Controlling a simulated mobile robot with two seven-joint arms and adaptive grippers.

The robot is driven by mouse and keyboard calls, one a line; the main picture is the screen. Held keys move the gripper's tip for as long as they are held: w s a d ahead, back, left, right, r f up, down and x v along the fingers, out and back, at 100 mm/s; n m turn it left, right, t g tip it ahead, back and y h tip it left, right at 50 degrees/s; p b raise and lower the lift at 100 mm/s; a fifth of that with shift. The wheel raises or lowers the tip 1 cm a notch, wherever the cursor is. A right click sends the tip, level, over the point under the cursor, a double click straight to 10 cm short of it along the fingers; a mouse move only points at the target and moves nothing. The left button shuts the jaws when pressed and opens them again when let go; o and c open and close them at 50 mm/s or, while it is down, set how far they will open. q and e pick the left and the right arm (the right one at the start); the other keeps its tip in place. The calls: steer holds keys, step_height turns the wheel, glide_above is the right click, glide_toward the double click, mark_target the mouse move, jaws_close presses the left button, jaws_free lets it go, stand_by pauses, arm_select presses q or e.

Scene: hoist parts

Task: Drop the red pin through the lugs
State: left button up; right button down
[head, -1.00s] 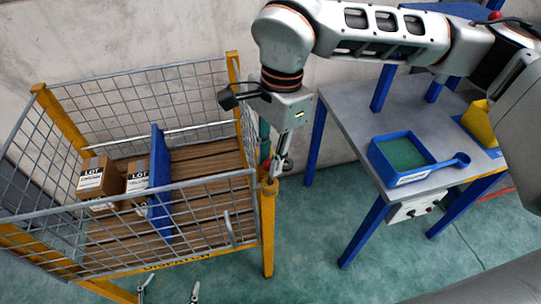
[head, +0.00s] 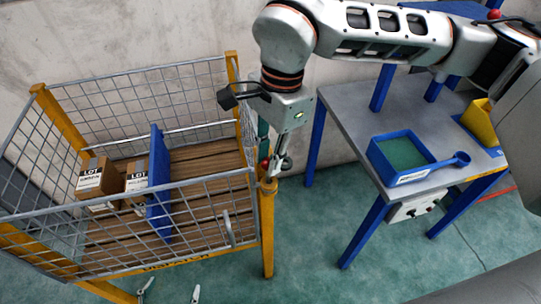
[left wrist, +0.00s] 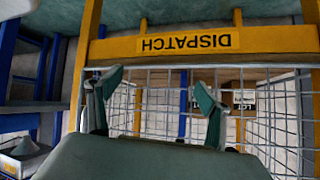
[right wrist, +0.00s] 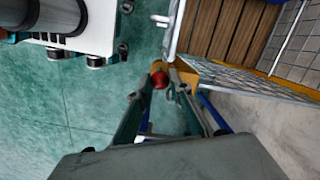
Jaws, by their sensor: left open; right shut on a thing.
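My right gripper (head: 277,167) points down at the near right corner of the wire cage. It is shut on the red pin (head: 264,164), whose round red head shows beside the fingers. In the right wrist view the red head (right wrist: 160,80) sits between the fingertips (right wrist: 155,88), close to the yellow corner post (right wrist: 158,66). In the head view the top of this post (head: 267,188) is just below the pin. The lugs and the pin's shank are not clear. My left gripper (head: 170,291) is open and empty, low before the cage front; its fingers (left wrist: 157,82) also show in the left wrist view.
The wire cage (head: 100,206) holds labelled cartons (head: 98,180) and a blue divider (head: 158,185). Its yellow front bar (left wrist: 270,40) reads DISPATCH. A grey table (head: 350,110) at right bears a blue tray (head: 425,160) and a yellow block (head: 478,118). The green floor between them is clear.

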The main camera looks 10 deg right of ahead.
mark_target(268, 179)
arm_select(q)
steer(key=shift+s+f, duration=0.2)
steer(key=shift+f, duration=0.25)
arm_select(e)
steer(key=f, duration=0.1)
steer(key=s+f, duration=0.1)
steer(key=shift+f, duration=0.35)
arm_select(q)
steer(key=shift+s+f+b, duration=0.3)
steer(key=shift+f+b, duration=0.1)
steer(key=shift+f, duration=0.1)
arm_select(e)
steer(key=shift+s+d+f, duration=0.1)
steer(key=shift+s+f, duration=0.1)
steer(key=shift+f, duration=0.55)
steer(key=c, duration=2.8)
jaws_free()
steer(key=shift+w+f+g, duration=0.15)
steer(key=shift+g, duration=0.15)
steer(key=shift+w+a+f, duration=0.1)
steer(key=shift+w+a, duration=0.15)
steer(key=shift+w, duration=0.1)
jaws_close()
steer(key=shift+d, duration=0.1)
steer(key=shift+s+d+r, duration=0.1)
steer(key=shift+d+r, duration=0.05)
steer(key=shift+r, duration=0.25)
arm_select(q)
steer(key=shift+w+a, duration=0.1)
steer(key=shift+w, duration=0.15)
